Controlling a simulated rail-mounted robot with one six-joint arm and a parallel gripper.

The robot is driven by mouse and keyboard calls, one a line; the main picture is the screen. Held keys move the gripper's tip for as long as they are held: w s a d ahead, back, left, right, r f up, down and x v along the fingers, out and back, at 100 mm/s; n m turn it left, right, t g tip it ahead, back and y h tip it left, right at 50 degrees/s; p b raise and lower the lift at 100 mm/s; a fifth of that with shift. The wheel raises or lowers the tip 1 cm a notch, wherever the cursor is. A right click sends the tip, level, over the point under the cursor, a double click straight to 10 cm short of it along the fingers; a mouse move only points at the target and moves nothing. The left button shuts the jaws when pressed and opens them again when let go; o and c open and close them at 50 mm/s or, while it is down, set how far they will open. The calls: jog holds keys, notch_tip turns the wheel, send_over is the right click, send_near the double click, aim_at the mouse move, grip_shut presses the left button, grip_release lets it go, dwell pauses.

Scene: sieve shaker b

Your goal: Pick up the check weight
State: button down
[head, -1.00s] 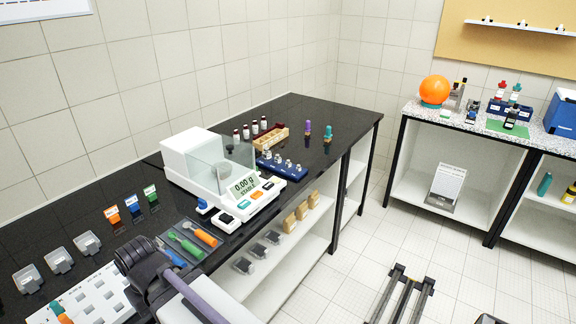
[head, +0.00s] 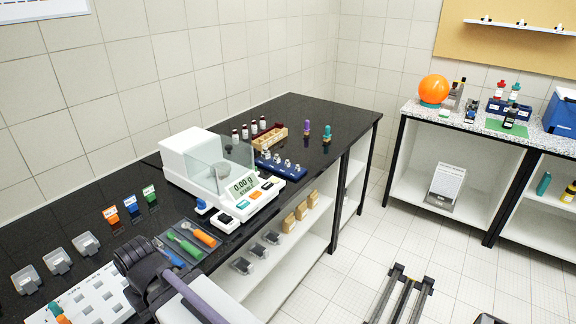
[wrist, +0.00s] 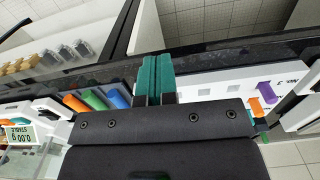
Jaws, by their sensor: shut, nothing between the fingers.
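Several small silver knobbed weights (head: 277,161) stand in a dark blue block (head: 285,171) on the black bench, right of the balance; I cannot tell which one is the check weight. The white balance (head: 214,172) has clear glass sides and reads 0.00 g. Its round grey pan (head: 222,172) shows through the glass. My gripper (wrist: 152,77) has teal fingers, pressed together with nothing between them, in the wrist view. In the head view my dark wrist is at the bottom, over the bench's front, well left of the block; the fingertips are hidden there.
A grey tray with coloured-handled tools (head: 187,243) lies between my arm and the balance. A white slotted board (head: 92,303) is at the bottom left. A wooden rack (head: 270,137), small vials and two upright coloured items stand near the block. The bench's far end is clear.

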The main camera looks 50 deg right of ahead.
jog(key=c, duration=1.9)
grip_release()
jog(key=o, duration=1.1)
